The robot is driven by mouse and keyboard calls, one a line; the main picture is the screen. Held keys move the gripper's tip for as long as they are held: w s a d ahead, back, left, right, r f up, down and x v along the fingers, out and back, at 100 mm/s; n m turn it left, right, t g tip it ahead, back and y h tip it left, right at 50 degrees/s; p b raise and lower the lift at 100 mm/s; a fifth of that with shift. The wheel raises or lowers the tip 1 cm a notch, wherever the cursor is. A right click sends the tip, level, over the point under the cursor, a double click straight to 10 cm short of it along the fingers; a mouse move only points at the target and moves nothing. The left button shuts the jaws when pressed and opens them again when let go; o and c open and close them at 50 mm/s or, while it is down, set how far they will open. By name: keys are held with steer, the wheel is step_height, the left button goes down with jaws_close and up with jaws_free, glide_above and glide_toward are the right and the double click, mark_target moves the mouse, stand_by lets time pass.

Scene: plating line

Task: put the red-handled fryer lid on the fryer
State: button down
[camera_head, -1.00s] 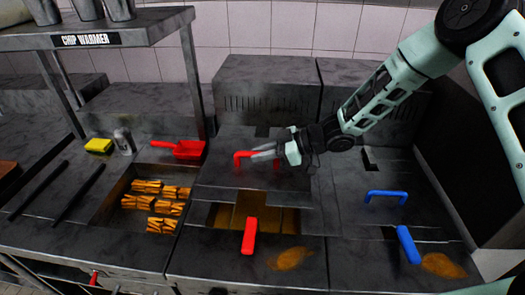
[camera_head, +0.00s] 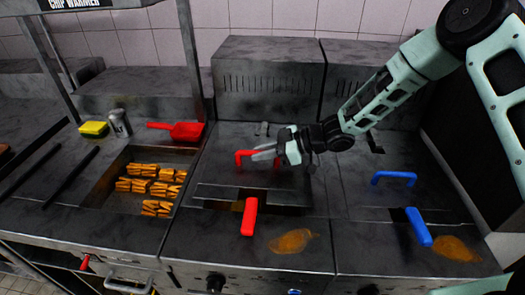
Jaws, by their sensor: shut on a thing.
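The fryer lid is a dark grey plate (camera_head: 222,190) with a red bar handle (camera_head: 241,158), in the middle of the head view. My gripper (camera_head: 262,154) is shut on that red handle from the right, and its fingers hide part of it. The lid lies over most of the left fryer (camera_head: 210,225). A narrow dark strip of the fryer's opening shows along the lid's front edge, around the red basket handle (camera_head: 249,216). I cannot tell whether the lid rests on the fryer or is held slightly above it.
A second fryer with a blue lid handle (camera_head: 394,178) and a blue basket handle (camera_head: 418,226) is on the right. Left are a chip tray (camera_head: 96,197), red scoop (camera_head: 187,131), yellow sponge (camera_head: 94,128) and shaker (camera_head: 120,123). Brown stains mark both fryer fronts.

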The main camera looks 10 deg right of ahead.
mark_target(260, 165)
steer(key=shift+f+b, duration=1.3)
steer(key=shift+f, duration=0.8)
steer(key=c, duration=1.3)
jaws_free()
steer(key=shift+f, duration=0.15)
steer(key=shift+d, duration=0.1)
steer(key=b+v, duration=0.2)
steer(key=v, duration=1.5)
steer(key=s+a+r+m+t+h, duration=0.2)
steer(key=a+r+m+t+h, duration=0.25)
steer(key=a+h, duration=0.35)
steer(key=s+r+m+g+h, duration=0.1)
steer(key=s+m+g+h, duration=0.2)
steer(key=s, duration=2.5)
steer(key=d+g+h, duration=0.1)
steer(key=g, duration=0.3)
steer(key=shift+s+r+h, duration=0.3)
steer(key=shift+s+r, duration=0.05)
steer(key=shift+r, duration=0.05)
